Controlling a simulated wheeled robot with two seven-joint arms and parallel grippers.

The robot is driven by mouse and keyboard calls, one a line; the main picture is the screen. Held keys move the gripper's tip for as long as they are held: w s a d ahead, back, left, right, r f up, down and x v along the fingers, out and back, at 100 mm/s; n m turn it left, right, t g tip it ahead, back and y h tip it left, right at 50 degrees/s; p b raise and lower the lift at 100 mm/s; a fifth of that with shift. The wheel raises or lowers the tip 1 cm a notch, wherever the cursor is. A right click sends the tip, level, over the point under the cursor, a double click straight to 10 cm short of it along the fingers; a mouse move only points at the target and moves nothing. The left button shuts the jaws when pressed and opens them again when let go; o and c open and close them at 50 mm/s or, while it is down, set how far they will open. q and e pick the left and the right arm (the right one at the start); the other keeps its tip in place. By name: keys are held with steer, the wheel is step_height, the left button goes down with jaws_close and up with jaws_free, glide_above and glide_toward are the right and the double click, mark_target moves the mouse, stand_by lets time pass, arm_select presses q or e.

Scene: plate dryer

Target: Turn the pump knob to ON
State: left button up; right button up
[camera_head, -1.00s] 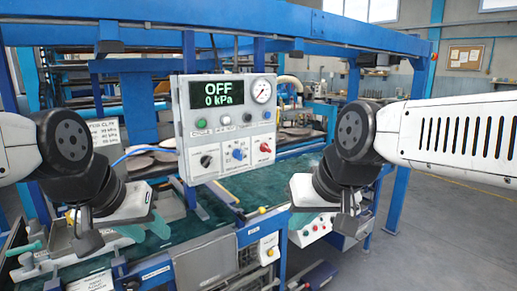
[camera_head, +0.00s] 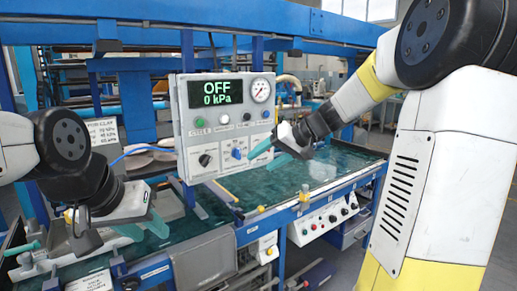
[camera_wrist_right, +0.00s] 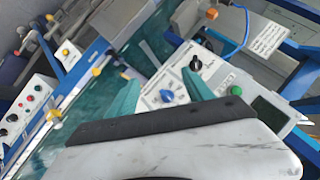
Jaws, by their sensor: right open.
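The grey control panel (camera_head: 227,125) hangs at the centre of the head view; its screen (camera_head: 217,91) reads OFF and 0 kPa. Its lower row shows a black knob (camera_head: 206,160) and a blue knob (camera_head: 238,154); the red knob is hidden behind my right gripper. The knob labels are too small to read. My right gripper (camera_head: 266,156) is open at the panel's lower right. My left gripper (camera_head: 146,228) is open, low at the left.
A green worktable (camera_head: 320,172) extends behind and below the panel. A white box with buttons (camera_head: 322,222) is on the table's front. Blue frame posts and beams (camera_head: 270,18) surround the panel. A white sign (camera_head: 103,131) stands left of it.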

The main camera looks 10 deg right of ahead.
steer(key=w+d+m+t+y, duration=0.2)
steer(key=w+d+t, duration=0.2)
steer(key=w+d, duration=0.75)
steer(key=x, duration=1)
steer(key=shift+w, duration=0.35)
steer(key=shift+r, duration=0.1)
jaws_close()
